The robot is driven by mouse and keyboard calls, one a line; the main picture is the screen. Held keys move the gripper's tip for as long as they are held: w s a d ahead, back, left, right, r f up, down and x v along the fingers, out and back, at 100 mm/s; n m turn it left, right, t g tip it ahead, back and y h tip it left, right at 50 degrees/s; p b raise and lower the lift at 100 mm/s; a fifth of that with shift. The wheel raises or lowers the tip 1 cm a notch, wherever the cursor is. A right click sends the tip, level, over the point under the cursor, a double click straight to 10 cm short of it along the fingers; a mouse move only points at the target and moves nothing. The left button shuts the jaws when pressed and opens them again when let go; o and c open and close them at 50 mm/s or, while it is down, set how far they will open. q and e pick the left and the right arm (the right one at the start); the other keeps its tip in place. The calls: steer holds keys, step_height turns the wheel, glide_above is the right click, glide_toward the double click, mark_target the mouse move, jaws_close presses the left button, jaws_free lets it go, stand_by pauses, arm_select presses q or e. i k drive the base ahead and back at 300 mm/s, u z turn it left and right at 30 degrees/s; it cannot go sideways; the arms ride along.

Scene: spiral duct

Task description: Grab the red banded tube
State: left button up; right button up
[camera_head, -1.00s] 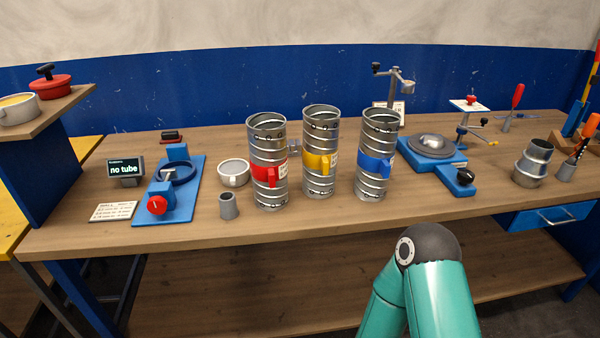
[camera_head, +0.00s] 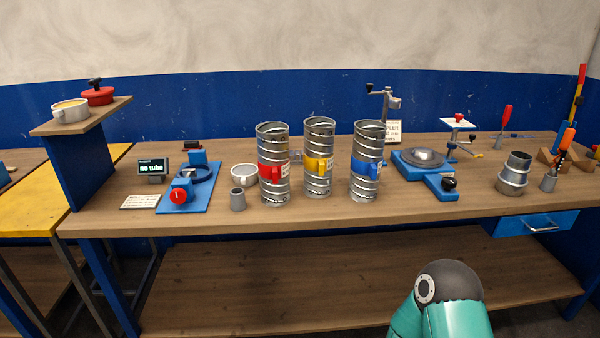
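The red banded tube (camera_head: 274,193) is a ribbed grey metal spiral tube standing upright on the workbench, with a red band and red tab around its middle. It is the leftmost of three similar tubes. The yellow banded tube (camera_head: 318,187) stands just right of it, and the blue banded tube (camera_head: 364,189) stands right of that. A teal and dark grey part of my own arm shows at the bottom right, well away from the tubes. Neither of my grippers is in view.
A small grey cup (camera_head: 238,200) and a white-grey mug (camera_head: 244,177) stand close left of the red tube. Further left is a blue fixture (camera_head: 202,201) and a display (camera_head: 152,170) reading "no tube". A blue turntable device (camera_head: 409,171) stands right. The bench front (camera_head: 330,212) is clear.

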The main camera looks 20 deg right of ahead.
mark_target(272, 137)
steer(key=u, duration=0.15)
steer(key=i, duration=0.85)
